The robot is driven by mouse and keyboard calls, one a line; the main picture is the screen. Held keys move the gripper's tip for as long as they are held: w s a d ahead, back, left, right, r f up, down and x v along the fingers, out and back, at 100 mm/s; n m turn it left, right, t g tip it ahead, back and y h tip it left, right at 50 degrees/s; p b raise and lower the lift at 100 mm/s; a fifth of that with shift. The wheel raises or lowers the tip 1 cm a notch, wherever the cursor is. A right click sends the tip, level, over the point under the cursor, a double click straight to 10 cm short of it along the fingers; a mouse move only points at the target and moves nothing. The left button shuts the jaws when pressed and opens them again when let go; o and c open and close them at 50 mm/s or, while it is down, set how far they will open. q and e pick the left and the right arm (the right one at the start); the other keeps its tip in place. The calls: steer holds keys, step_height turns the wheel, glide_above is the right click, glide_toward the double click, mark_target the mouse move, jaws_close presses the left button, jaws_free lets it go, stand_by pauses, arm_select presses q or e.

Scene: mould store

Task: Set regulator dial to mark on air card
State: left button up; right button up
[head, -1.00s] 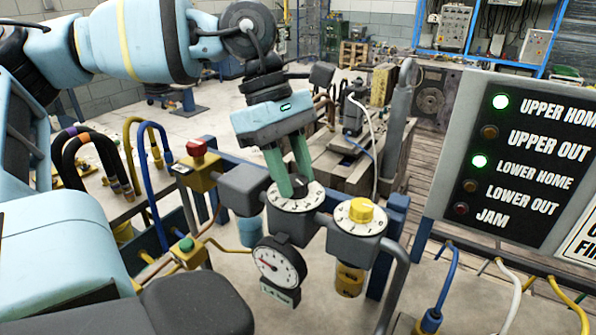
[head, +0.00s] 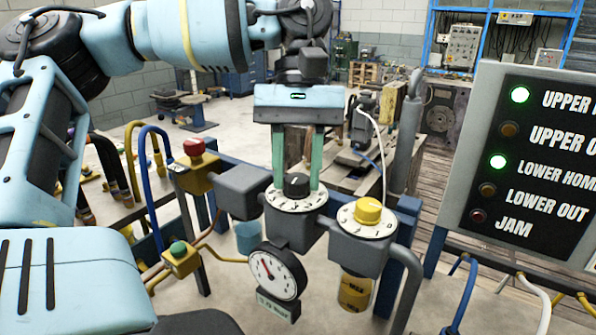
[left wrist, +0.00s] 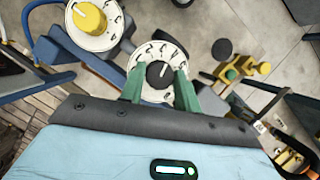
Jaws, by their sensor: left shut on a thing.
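The black regulator knob (head: 296,185) stands on a white, marked dial plate on top of a grey regulator body (head: 294,232). My left gripper (head: 296,190) reaches down from above, its green fingers on either side of the knob, shut on it. In the left wrist view the knob (left wrist: 158,73) has a white pointer line and sits between the fingertips. A round white gauge (head: 275,276) with a red needle is in front of the regulator. A small green card (head: 274,307) hangs below the gauge; its writing is too small to read. My right gripper is not visible.
A second dial with a yellow knob (head: 368,210) stands close on the right. A red button box (head: 194,165) and a green button box (head: 181,257) are on the left. A status panel (head: 525,165) fills the right, with upper and lower home lamps lit green.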

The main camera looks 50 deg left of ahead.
arm_select(q)
steer(key=shift+m+y, duration=0.4)
steer(key=shift+m, duration=0.7)
steer(key=o, duration=1)
steer(key=shift+g, duration=0.4)
steer(key=v, duration=0.7)
steer(key=shift+w+r, duration=0.1)
steer(key=shift+r, duration=0.3)
